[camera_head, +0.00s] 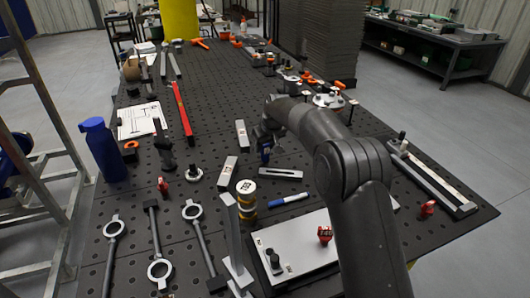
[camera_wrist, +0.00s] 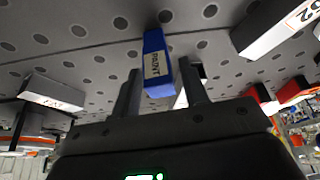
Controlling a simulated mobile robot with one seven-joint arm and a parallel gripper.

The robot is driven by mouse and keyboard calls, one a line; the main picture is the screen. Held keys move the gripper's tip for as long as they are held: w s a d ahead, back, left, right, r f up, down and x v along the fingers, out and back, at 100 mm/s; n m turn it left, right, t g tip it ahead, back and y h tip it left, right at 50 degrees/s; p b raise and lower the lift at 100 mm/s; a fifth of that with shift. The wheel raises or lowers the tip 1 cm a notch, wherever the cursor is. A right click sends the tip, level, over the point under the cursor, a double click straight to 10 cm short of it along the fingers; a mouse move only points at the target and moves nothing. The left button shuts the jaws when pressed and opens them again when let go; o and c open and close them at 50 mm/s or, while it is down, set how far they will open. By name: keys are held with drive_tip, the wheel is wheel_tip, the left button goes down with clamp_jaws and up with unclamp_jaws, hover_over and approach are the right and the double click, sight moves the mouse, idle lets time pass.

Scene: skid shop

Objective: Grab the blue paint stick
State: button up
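The blue paint stick (camera_wrist: 157,62), a blue block-like body with a pale label reading PAINT, is in the middle of the wrist view. It lies between and slightly beyond the two fingers of my gripper (camera_wrist: 161,88). The fingers are apart, with a visible gap to the stick on the right side; contact on the left is unclear. In the head view the stick's blue body (camera_head: 265,154) shows just below my gripper (camera_head: 267,139), partly hidden by it and my arm.
Grey metal blocks (camera_head: 242,134) (camera_head: 228,172) and a slotted bar (camera_head: 280,173) lie close by on the perforated table (camera_head: 225,75). A blue-and-white marker (camera_head: 289,198) lies in front, beside stacked yellow-banded cans (camera_head: 246,196). A blue bottle (camera_head: 104,150) stands at the left edge.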

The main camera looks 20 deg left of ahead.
drive_tip(key=c, duration=0.8)
drive_tip(key=shift+r, duration=0.15)
drive_tip(key=shift+c, duration=0.2)
